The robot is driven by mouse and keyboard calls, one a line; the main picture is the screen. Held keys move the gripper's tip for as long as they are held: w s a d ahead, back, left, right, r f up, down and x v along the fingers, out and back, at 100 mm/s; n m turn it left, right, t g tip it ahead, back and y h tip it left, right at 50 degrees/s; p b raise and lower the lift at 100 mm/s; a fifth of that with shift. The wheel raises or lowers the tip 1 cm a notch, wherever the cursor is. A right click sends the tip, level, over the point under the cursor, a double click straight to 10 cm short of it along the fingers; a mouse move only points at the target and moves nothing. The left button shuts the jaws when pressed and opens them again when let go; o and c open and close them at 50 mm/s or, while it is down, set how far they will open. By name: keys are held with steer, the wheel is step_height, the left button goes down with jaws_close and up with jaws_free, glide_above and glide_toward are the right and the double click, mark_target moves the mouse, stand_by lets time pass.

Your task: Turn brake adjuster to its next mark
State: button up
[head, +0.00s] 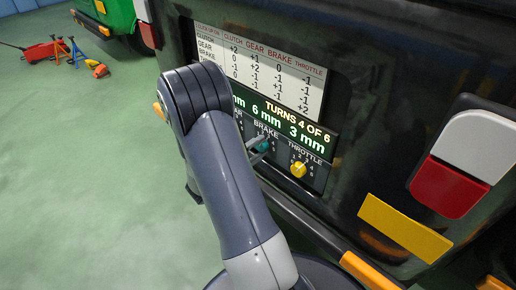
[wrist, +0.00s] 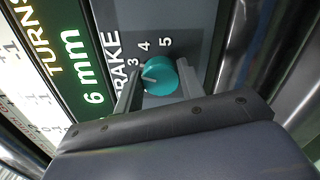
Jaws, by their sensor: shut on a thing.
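The brake adjuster is a round teal knob (wrist: 159,76) under the BRAKE label on the panel. In the wrist view my gripper (wrist: 158,70) has one finger on each side of it and is shut on it. The knob's white pointer line faces left, on the side of the 3; whether it sits exactly on a mark is unclear. The numbers 3, 4 and 5 show around it; other marks are hidden. In the head view the teal knob (head: 263,145) shows small beside my gripper (head: 259,151), and my arm covers the panel's left part.
The yellow throttle knob (head: 298,169) is close to the right. The green display (head: 285,122) reads TURNS 4 OF 6, with 6 mm above BRAKE and 3 mm above THROTTLE. A chart (head: 265,65) is above. Red and blue stands (head: 66,50) are on the far floor; open floor lies left.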

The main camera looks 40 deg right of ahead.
stand_by(0.5)
steer(key=o, duration=1)
steer(key=shift+a, duration=0.1)
steer(key=a+p, duration=0.1)
steer(key=a, duration=0.2)
steer(key=a+p, duration=0.1)
steer(key=a, duration=0.3)
steer(key=s+a+p, duration=0.1)
steer(key=a, duration=0.2)
steer(key=shift+a, duration=0.3)
